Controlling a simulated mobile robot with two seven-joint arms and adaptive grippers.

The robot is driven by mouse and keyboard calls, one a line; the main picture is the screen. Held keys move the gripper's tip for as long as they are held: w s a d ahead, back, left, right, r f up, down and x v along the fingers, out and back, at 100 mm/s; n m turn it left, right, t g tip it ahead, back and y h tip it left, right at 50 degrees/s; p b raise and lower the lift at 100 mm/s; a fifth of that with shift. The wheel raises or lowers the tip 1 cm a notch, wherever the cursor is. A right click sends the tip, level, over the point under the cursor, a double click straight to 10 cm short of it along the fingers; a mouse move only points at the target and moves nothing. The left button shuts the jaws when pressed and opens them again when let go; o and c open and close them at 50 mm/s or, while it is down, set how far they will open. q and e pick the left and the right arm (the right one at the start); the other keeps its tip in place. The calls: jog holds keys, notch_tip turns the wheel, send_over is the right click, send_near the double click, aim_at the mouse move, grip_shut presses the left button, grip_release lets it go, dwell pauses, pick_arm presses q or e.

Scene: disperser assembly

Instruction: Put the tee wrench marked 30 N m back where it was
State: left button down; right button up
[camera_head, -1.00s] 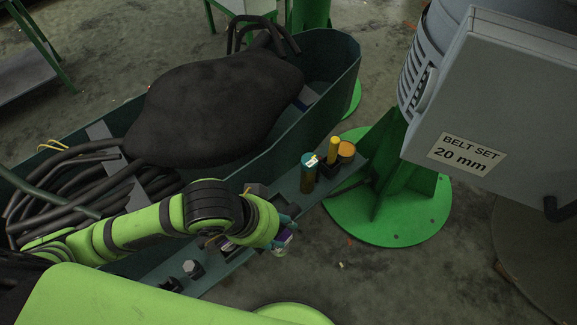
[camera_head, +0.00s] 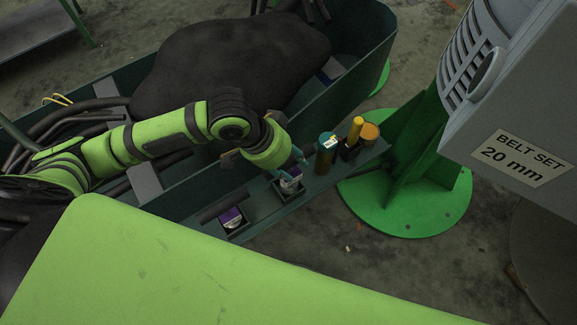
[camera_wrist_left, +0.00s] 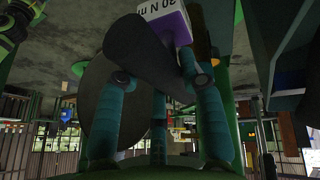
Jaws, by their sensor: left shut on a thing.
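The tee wrench has a purple block with a white label reading 30 N m (camera_wrist_left: 178,30) and a dark handle part, seen close in the left wrist view. My left gripper (camera_wrist_left: 163,84) has its teal fingers shut on it. My right gripper is not in view.
Another purple and white labelled piece (camera_head: 231,216) sits in a holder to the left on the shelf. A teal-capped cylinder (camera_head: 326,152), a yellow one (camera_head: 355,130) and an orange-topped one (camera_head: 370,132) stand just right. A grey box marked BELT SET 20 mm (camera_head: 520,150) stands further right.

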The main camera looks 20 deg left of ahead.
pick_arm(q)
jog(key=shift+w+a+f, duration=0.25)
jog(key=shift+w+f, duration=0.05)
jog(key=shift+w, duration=0.25)
jog(key=shift+f+p, duration=0.35)
jog(key=shift+f, duration=1.7)
jog(key=c, duration=0.8)
grip_release()
jog(key=shift+f, duration=0.2)
jog(key=shift+r, duration=0.1)
jog(key=v, duration=1.2)
jog(key=shift+b, duration=0.3)
